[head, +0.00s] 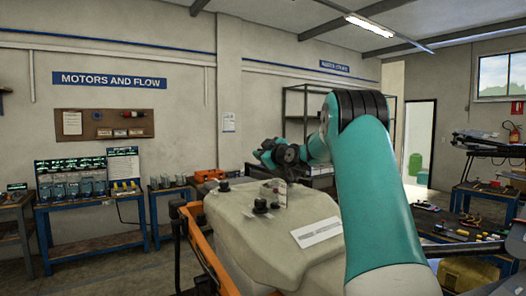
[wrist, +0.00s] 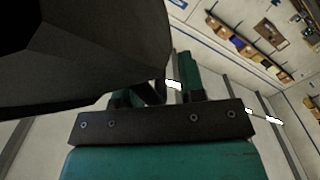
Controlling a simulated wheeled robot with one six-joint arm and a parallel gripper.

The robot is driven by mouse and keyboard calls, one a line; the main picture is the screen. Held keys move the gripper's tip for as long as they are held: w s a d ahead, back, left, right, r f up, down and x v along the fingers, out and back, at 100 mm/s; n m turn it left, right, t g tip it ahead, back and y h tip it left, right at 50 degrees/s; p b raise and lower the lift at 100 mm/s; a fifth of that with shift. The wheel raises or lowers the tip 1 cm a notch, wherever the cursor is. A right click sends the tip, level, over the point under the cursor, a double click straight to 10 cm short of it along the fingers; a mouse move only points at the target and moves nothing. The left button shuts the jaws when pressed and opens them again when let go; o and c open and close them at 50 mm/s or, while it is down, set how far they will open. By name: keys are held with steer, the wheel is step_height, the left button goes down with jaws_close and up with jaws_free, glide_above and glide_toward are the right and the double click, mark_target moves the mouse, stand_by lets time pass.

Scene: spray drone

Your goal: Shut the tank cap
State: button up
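The pale beige tank (head: 255,235) stands in front of me in the head view. On its top are a black round fitting (head: 262,206), a smaller black knob (head: 222,185) and a small pale upright piece (head: 273,192). I cannot tell which of these is the tank cap or whether it is open. My teal arm bends over the tank's right side, and its dark end (head: 284,155) is above and behind the fittings, apart from them. In the wrist view a large dark shape hides much of my gripper (wrist: 158,90), so its opening is unclear.
An orange frame (head: 205,252) runs along the tank's left side. Blue workbenches (head: 90,205) with equipment stand along the left wall. A tool bench (head: 465,225) is at the right. Open floor lies left of the tank.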

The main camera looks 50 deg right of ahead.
jaws_close()
steer(key=f+b, duration=0.1)
steer(key=b, duration=0.1)
steer(key=a+f+b, duration=0.1)
steer(key=b, duration=0.2)
steer(key=shift+w+a+f, duration=0.15)
steer(key=shift+w+a, duration=0.05)
steer(key=shift+a, duration=0.05)
steer(key=shift+o, duration=0.2)
jaws_free()
steer(key=shift+s, duration=0.15)
